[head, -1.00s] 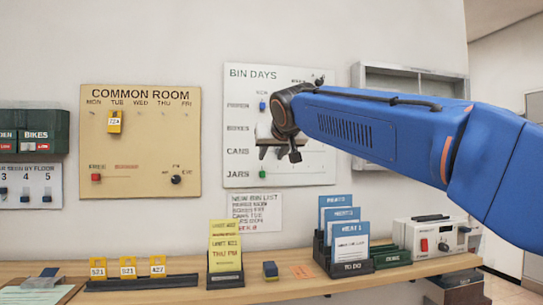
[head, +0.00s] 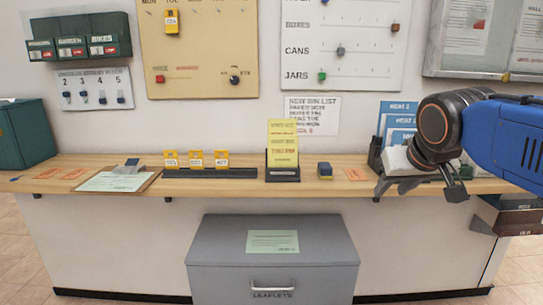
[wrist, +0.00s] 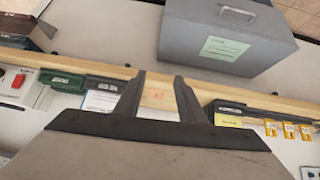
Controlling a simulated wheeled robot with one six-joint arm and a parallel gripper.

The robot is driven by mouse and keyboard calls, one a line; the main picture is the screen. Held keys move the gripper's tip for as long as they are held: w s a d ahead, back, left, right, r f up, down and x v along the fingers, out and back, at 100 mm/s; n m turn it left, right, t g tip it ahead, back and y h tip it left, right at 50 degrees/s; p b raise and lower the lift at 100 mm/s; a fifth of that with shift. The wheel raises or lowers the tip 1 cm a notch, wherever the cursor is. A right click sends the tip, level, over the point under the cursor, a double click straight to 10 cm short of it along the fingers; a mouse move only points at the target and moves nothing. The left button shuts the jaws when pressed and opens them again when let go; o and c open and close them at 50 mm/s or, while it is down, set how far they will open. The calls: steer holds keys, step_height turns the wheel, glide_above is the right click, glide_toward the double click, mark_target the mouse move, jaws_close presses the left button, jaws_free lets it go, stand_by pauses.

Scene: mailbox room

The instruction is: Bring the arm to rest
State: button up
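My blue arm reaches in from the right in the head view. My gripper (head: 420,190) hangs at the right end of the wooden counter (head: 342,188), in front of the blue cards (head: 398,115). In the wrist view my gripper (wrist: 162,95) has its two dark fingers apart with nothing held between them. I cannot tell the exact height of the fingers above the counter.
A grey leaflets box (head: 272,262) stands below the counter's front. The wall boards (head: 342,45) hang behind.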

steer(key=s+d+f+g, duration=0.1)
steer(key=s+f+g, duration=0.2)
steer(key=s+f, duration=1.4)
step_height(320, 180, down, 3)
steer(key=shift+d+f+y, duration=0.1)
steer(key=shift+d+y, duration=0.1)
steer(key=shift+y, duration=0.1)
stand_by(2.4)
